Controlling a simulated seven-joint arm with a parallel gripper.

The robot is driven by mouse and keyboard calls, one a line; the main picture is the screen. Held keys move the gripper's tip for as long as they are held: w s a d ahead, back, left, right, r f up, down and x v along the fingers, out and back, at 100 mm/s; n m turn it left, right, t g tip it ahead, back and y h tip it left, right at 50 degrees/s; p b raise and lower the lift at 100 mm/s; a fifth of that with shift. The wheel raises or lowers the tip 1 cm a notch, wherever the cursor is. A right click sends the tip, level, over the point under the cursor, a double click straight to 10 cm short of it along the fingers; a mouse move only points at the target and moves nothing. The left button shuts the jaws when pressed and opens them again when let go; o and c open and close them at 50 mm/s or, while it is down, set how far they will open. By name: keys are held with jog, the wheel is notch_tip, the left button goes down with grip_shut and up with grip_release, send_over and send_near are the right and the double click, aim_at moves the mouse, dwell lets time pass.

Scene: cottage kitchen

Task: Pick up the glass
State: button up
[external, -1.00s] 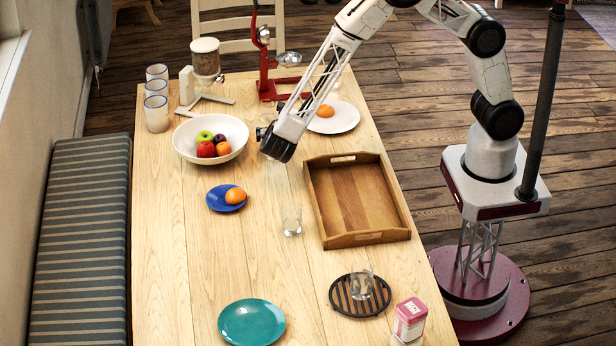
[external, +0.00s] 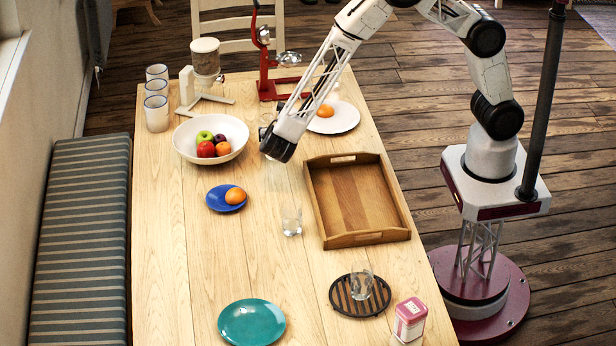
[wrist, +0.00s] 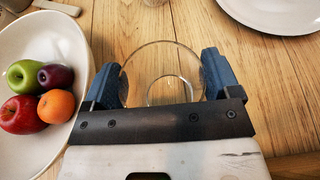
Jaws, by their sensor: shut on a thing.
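My gripper (wrist: 160,82) is shut on a clear glass (wrist: 161,47), with a blue finger on each side of its round rim in the wrist view. I cannot tell whether that glass is clear of the table. A second clear glass (external: 291,221) stands mid-table, left of the wooden tray. A third glass (external: 361,282) stands on a dark round slatted trivet (external: 340,297) near the front.
The white fruit bowl (external: 182,146) is close on the left; it also shows in the wrist view (wrist: 22,58). A white plate (external: 345,121) with an orange item is behind right. The wooden tray (external: 365,239), blue plate (external: 214,202) and teal plate (external: 251,323) stand nearer.

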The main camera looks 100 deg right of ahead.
jog(key=shift+r, duration=0.15)
jog(key=shift+r, duration=0.5)
jog(key=s+a+r, duration=0.1)
jog(key=s+r, duration=0.1)
jog(key=s, duration=0.6)
jog(key=s+a+r, duration=0.1)
jog(key=s, duration=0.7)
jog(key=shift+r, duration=0.35)
